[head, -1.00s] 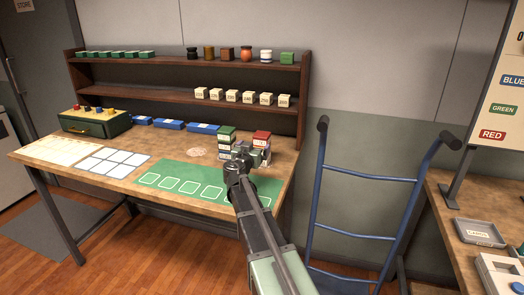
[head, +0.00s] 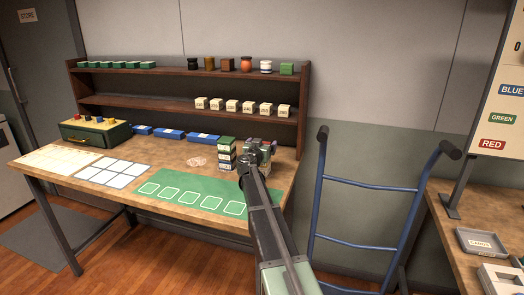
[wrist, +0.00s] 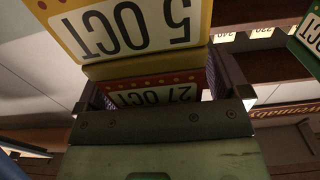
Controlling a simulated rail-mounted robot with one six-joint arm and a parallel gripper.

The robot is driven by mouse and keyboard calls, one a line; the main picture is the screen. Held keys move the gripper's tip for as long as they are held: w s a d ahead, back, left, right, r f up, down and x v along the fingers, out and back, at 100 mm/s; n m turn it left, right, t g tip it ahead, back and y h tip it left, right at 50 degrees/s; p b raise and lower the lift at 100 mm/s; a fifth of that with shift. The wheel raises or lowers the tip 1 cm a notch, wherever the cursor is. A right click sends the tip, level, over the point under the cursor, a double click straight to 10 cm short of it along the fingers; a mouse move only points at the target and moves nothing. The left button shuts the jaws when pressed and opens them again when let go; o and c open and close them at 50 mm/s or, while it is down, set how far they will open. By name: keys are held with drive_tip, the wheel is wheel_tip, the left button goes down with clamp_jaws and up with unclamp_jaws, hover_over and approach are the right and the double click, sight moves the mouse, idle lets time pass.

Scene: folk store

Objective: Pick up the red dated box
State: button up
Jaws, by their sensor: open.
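The red dated box (wrist: 150,95) shows in the wrist view with an upside-down "27 OCT" label. It lies between the two fingers of my gripper (wrist: 155,92), which are open on either side of it; I cannot tell whether they touch it. A yellow box (wrist: 130,25) with an upside-down "5 OCT" label lies just beyond, partly covering the red box in that view. In the head view my gripper (head: 258,152) is at the stack on the right end of the workbench and mostly hides the red box.
A stack of dated boxes (head: 226,153) with a green top stands just left of my gripper. A green box (wrist: 309,38) shows at the wrist view's right edge. The shelf unit (head: 190,103) stands behind. A blue hand truck (head: 365,188) stands to the right. The green mat (head: 190,187) is clear.

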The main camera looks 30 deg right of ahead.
drive_tip(key=c, duration=1)
wheel_tip(320, 180, up, 20)
drive_tip(key=p, duration=2)
